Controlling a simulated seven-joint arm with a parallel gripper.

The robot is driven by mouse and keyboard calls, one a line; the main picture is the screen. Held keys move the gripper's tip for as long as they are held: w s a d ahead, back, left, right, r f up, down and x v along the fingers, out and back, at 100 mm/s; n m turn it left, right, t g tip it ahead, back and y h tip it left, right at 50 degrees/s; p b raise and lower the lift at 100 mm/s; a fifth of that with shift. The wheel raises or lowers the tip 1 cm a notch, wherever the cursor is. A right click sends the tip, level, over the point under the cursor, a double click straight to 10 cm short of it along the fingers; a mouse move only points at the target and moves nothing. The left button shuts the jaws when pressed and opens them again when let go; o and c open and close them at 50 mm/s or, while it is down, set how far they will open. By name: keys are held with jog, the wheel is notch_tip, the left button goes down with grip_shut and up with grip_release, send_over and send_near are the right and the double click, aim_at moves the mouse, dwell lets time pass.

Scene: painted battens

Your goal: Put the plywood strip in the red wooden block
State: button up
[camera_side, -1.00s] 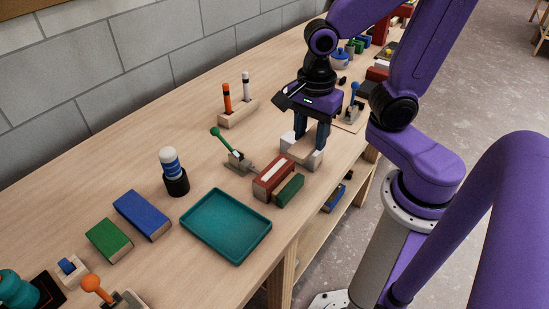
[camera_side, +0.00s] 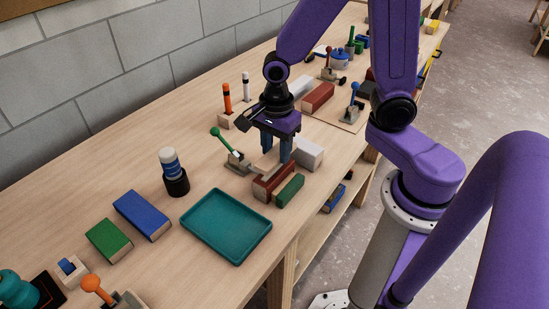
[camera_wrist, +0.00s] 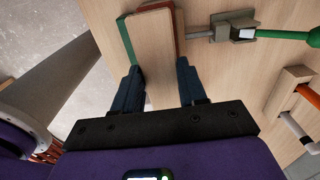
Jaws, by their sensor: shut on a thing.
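My gripper (camera_side: 277,154) is shut on the plywood strip (camera_wrist: 148,55), a flat pale piece, with one dark blue finger on each long side. In the side view the fingers point down just behind the red wooden block (camera_side: 262,190), and the strip shows as a pale piece along its top. In the wrist view the strip lies across the red block (camera_wrist: 177,24), hiding most of it, with red edges showing at its far end and right side. I cannot tell whether the strip is above the block's slot or in it.
A green block (camera_side: 290,190) sits against the red block's right side. A white block (camera_side: 308,153) stands behind, to the right. A green-handled lever (camera_side: 237,162) is close on the left. A teal tray (camera_side: 226,226) lies in front, near the table edge.

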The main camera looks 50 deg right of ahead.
aim_at(274, 152)
jog(key=shift+w+f, duration=0.25)
jog(key=shift+f, duration=1.55)
jog(key=shift+f, duration=0.1)
jog(key=o, duration=1)
jog(key=shift+o, duration=0.2)
